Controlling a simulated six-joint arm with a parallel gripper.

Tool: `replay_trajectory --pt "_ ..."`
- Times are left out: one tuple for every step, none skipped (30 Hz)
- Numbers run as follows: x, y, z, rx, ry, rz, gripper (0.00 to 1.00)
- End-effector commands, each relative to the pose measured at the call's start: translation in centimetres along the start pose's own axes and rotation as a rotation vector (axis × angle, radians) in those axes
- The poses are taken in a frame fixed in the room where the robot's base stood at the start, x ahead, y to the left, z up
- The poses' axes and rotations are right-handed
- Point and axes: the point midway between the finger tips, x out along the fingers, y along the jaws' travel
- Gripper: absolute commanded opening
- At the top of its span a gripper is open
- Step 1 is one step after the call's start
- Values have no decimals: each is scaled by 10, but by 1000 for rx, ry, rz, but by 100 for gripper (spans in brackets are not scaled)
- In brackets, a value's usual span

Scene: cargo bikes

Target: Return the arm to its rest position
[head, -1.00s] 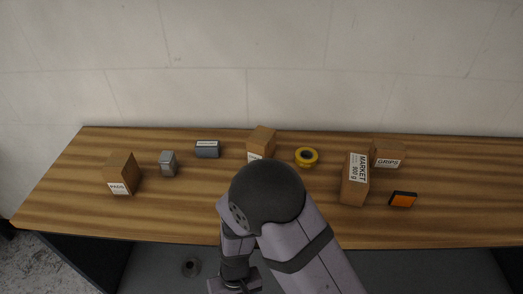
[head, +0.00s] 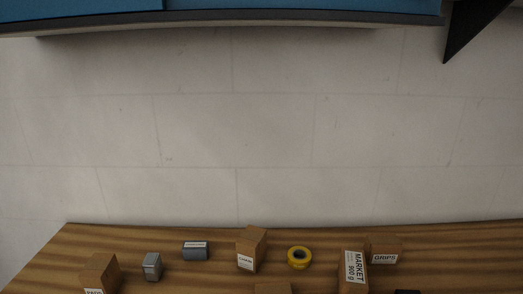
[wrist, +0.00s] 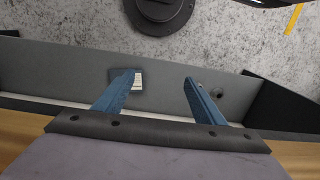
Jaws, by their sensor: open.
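My gripper (wrist: 161,79) shows in the wrist view with its two blue fingers spread apart. Nothing is held between them. It points down past the bench edge, over a grey panel (wrist: 70,65) and the speckled floor. A small dark patch with a white label shows behind the left fingertip; I cannot tell what it is. The arm and gripper are out of the head view.
The wooden bench (head: 218,275) holds a PADS box (head: 101,272), a grey tin (head: 152,266), a dark labelled block (head: 195,251), cardboard boxes (head: 252,249), yellow tape (head: 299,257), a MARKET box (head: 354,270) and a GRIPS box (head: 384,248). A blue-fronted shelf (head: 270,5) hangs above.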

Motion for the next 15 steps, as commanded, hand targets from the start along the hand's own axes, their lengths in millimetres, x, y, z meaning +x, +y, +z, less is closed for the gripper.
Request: replay_trajectory --pt "-1 13 -1 25 26 22 64" --pt "-3 20 -1 36 39 36 64" --pt "-14 24 0 42 44 45 64" --pt "-24 22 0 38 39 43 64" --pt "-29 21 1 36 38 42 64" --pt "-36 20 1 35 37 42 64" --pt "-41 20 1 35 37 42 64" --pt "-46 20 1 34 37 41 64" --pt "-54 19 2 34 36 41 64" --pt "-59 19 2 34 36 41 64" --pt "-65 19 2 34 36 41 64" --pt "-74 18 2 33 36 41 64" --pt "-81 18 2 33 36 41 64" --pt "-89 18 3 33 36 40 64" --pt "-100 17 3 33 36 40 64"
